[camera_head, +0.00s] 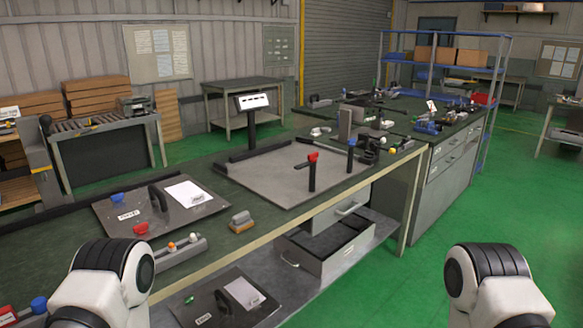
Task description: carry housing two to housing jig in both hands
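A dark flat panel (160,228) with a black handle, a white sheet and a small label lies on the bench at the left. A similar dark panel (207,307) with a label lies lower down, below the bench's front edge. The labels are too small to read, so I cannot tell which panel, if either, is housing two. A grey plate (265,178) with red-topped and blue-topped upright clamps lies mid-bench and may be the housing jig. Parts of my two arms show at the bottom left and bottom right. Neither gripper is in view.
The bench (75,265) runs from front left to back right. A small tray (178,254) and a brush-like block (242,222) sit near its front edge. An open drawer (325,245) is below. The green floor (420,285) at the right is clear.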

